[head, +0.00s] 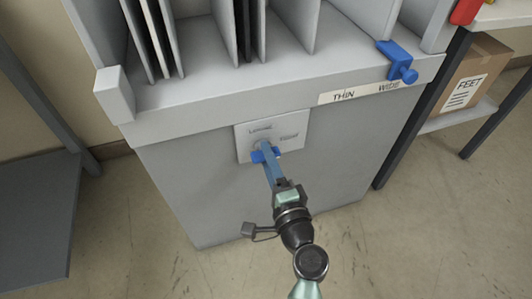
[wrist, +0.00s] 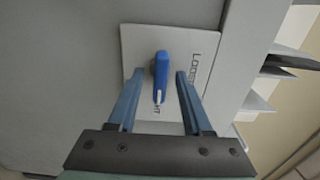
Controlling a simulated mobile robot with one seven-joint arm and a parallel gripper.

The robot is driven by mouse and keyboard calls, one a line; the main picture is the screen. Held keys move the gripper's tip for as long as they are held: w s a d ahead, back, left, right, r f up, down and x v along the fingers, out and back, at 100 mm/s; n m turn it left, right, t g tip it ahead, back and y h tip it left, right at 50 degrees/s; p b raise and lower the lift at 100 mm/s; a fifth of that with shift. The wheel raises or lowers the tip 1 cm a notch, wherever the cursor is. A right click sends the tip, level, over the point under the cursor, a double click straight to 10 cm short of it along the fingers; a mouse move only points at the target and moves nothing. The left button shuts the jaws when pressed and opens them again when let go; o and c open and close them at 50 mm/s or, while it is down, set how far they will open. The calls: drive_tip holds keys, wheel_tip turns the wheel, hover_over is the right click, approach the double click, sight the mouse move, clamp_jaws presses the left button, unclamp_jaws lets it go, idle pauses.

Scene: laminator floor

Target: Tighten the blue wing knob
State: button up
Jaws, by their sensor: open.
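The blue wing knob (wrist: 161,77) sits on a pale plate (wrist: 196,45) on the grey cabinet's front. In the wrist view its long wing runs roughly up and down the picture. The plate also shows in the head view, with a "Loose" marking and a second marking too small to read surely. In the head view the knob (head: 259,157) is partly hidden behind my fingers. My gripper (wrist: 160,73) is open, with one finger on each side of the knob. A gap shows between the knob and each finger in the wrist view.
A blue clamp (head: 397,62) with a round knob sits on the cabinet's top ledge, above the "THIN" and "WIDE" label (head: 358,92). Upright dividers (head: 205,40) stand on top. A cardboard box (head: 469,78) is on a shelf at the right. A dark table (head: 35,190) stands left.

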drive_tip(key=p+v, duration=0.2)
drive_tip(key=v, duration=0.9)
drive_tip(key=shift+s, duration=0.25)
drive_tip(key=shift+d, duration=0.1)
drive_tip(key=w+a+r+n+t+p, duration=0.1)
drive_tip(key=w+r+n, duration=0.25)
drive_tip(key=r, duration=0.75)
drive_tip(key=w+a+r+n+t+p, duration=0.1)
drive_tip(key=w+r+n+p, duration=0.3)
drive_tip(key=r, duration=0.7)
drive_tip(key=w+a+r+n+t+b, duration=0.15)
drive_tip(key=r+n, duration=0.35)
drive_tip(key=r, duration=0.5)
drive_tip(key=s+r+n+t+h+p, duration=0.1)
drive_tip(key=s+r+t+h+p, duration=0.35)
drive_tip(key=r, duration=1.05)
drive_tip(key=s+r+n+t+h+b, duration=0.1)
drive_tip(key=s+r+t, duration=0.1)
drive_tip(key=s+r, duration=0.9)
drive_tip(key=w+r+p, duration=0.1)
drive_tip(key=r+p, duration=1.7)
drive_tip(key=r, duration=0.2)
drive_tip(key=w+r+p, duration=0.2)
drive_tip(key=r+p, duration=1.7)
drive_tip(key=r, duration=0.1)
drive_tip(key=shift+w+a+r, duration=0.25)
drive_tip(key=shift+w+r, duration=0.1)
